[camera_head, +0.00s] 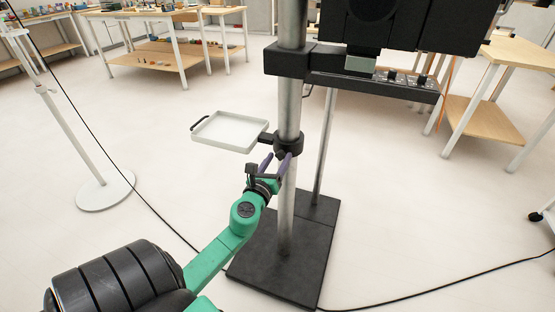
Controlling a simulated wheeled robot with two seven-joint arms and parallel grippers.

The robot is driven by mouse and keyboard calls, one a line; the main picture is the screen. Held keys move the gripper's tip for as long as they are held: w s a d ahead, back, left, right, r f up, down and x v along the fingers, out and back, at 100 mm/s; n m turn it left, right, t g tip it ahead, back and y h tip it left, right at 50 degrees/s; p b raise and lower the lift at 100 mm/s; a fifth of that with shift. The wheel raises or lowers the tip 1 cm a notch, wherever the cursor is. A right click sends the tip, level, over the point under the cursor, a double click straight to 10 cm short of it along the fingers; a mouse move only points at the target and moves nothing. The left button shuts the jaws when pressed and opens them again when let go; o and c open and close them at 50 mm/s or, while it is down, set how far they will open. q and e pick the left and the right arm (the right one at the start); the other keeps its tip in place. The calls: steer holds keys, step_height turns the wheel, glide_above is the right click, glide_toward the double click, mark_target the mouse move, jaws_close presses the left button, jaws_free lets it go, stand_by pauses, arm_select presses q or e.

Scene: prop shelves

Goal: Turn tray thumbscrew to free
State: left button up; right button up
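The white tray (230,131) has a dark handle at its left end and is held level on the upright metal pole (287,199) by a black clamp collar (289,142). The thumbscrew is small and dark; I cannot make it out clearly against the collar, and my fingers partly cover that spot. My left gripper (276,158) is just below and in front of the collar, its two purple fingers apart and pointing up at it. I cannot tell whether a finger touches the collar. My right gripper is not in view.
A black base plate (270,262) carries the pole and a second thinner pole. Black equipment on a bracket (370,75) hangs above right. A black cable crosses the floor. A white stand (104,190) is at left; wooden tables (155,50) stand behind.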

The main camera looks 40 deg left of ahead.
arm_select(q)
jaws_close()
